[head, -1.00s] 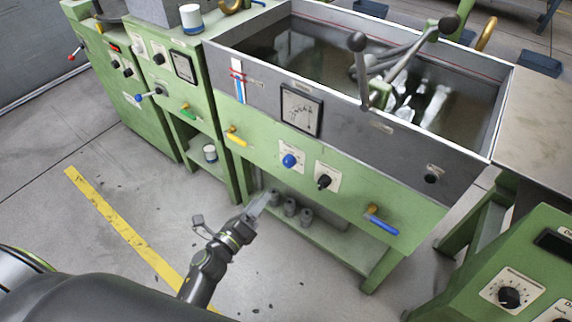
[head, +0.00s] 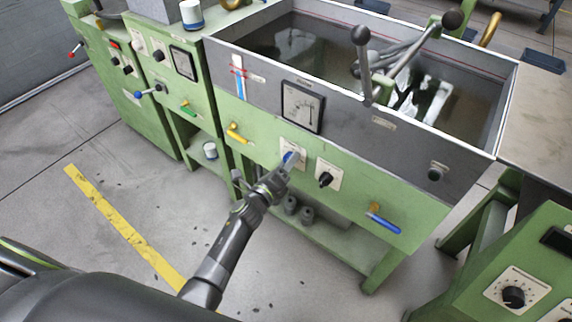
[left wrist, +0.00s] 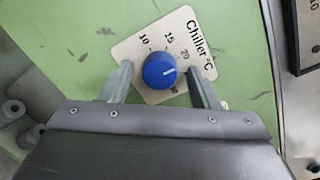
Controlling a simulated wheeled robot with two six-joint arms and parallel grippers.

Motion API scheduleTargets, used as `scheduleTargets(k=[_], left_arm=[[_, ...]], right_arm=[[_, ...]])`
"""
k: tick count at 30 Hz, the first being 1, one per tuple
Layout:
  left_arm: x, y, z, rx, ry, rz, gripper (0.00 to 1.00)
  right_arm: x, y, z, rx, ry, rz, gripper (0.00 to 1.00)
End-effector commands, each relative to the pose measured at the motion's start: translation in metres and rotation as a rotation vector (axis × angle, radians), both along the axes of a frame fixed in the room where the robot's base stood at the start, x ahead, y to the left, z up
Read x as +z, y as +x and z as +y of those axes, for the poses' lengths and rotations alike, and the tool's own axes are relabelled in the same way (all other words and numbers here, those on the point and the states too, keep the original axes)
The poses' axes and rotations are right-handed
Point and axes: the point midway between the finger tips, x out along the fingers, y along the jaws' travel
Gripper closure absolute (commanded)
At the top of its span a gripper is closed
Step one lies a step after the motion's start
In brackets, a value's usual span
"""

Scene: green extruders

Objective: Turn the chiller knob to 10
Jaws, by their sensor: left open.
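The chiller knob (left wrist: 160,71) is a round blue knob with a white pointer line. It sits on a white plate (left wrist: 128,50) marked "Chiller °C" with 10, 15 and 20 around it. The pointer line points toward the right, on the side of the 20. My left gripper (left wrist: 158,82) is open, with one finger on each side of the knob; whether they touch it I cannot tell. In the head view my left gripper (head: 283,170) reaches the front panel and partly hides the knob. My right gripper is not in view.
A black knob (head: 325,179) on its own white plate is right of the chiller knob. A blue-handled valve (head: 384,224) is further right, and a yellow-handled valve (head: 236,134) is to the left. The open water tank (head: 330,50) is above. Grey cylinders (head: 307,215) stand on the lower shelf.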

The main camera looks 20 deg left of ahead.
Motion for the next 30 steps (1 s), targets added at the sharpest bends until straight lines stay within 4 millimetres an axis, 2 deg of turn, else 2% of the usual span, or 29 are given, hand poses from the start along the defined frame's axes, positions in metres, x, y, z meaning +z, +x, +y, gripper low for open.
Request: scheduleTargets(k=[6, 16, 24, 30], left_arm=[[0.000, 0.000, 0.000, 0.001, -0.001, 0.001, 0.46], [0.000, 0.000, 0.000, 0.001, 0.000, 0.001, 0.89], [0.001, 0.000, 0.000, 0.000, -0.026, 0.010, 0.89], [0.002, -0.001, 0.000, 0.001, -0.109, 0.042, 0.89]], right_arm=[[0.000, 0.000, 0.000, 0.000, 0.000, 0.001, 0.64], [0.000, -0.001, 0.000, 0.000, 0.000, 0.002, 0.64], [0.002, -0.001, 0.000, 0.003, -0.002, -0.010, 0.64], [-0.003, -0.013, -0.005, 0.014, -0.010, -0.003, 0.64]])
